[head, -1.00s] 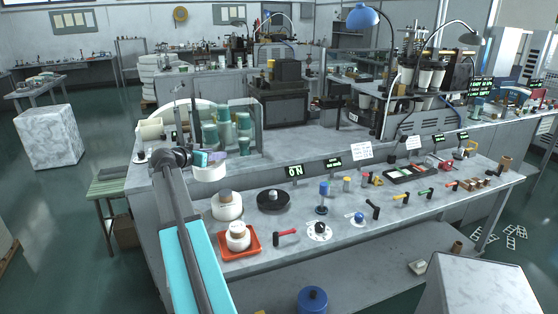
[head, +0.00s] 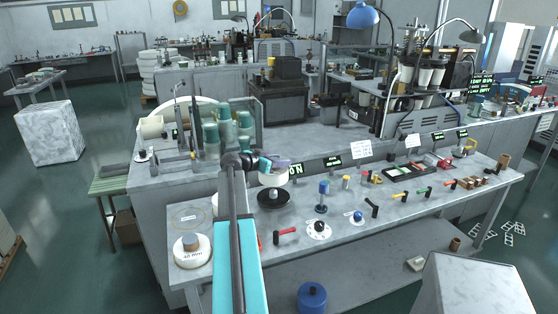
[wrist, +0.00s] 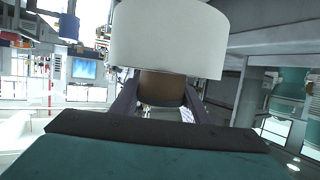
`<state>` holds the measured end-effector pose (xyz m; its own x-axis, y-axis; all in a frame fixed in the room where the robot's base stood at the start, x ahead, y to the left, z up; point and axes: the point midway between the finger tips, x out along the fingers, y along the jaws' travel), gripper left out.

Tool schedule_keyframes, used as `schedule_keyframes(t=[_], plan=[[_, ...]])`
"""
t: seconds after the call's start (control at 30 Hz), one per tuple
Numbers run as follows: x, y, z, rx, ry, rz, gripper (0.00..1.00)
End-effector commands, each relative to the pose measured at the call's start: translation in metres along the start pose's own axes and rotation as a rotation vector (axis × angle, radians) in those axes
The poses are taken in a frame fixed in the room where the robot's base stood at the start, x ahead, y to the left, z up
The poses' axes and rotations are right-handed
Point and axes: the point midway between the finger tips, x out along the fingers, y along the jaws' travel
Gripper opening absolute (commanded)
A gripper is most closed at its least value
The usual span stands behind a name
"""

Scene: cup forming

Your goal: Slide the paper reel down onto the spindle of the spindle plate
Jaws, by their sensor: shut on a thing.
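The paper reel (head: 273,179), a white roll, is held by my gripper (head: 266,166) just above the spindle plate. In the wrist view the white roll (wrist: 167,42) fills the upper middle, with its brown core (wrist: 162,87) between the two fingers (wrist: 160,100). The fingers are shut on that core. The spindle plate (head: 273,199) is a black disc on the bench, directly below the reel in the head view. Its spindle is hidden by the reel, and I cannot tell whether the reel is around it.
Another white reel (head: 192,252) stands at the bench's front left. Green cups (head: 226,130) stand behind.

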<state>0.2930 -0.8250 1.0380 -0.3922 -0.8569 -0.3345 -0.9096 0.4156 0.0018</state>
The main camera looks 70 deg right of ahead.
Motion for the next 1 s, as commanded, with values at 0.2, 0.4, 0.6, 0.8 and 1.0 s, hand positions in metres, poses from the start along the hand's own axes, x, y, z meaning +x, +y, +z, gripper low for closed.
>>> schedule_keyframes(t=[0.2,0.4,0.6,0.8,1.0], plan=[[-0.001,-0.001,-0.001,0.0,0.002,-0.001,0.07],[-0.001,-0.001,0.0,0.001,0.002,-0.001,0.07],[-0.002,-0.001,0.001,0.002,0.005,-0.001,0.07],[0.0,-0.001,0.007,0.0,0.007,-0.001,0.07],[0.004,-0.001,0.018,0.0,0.007,-0.001,0.07]])
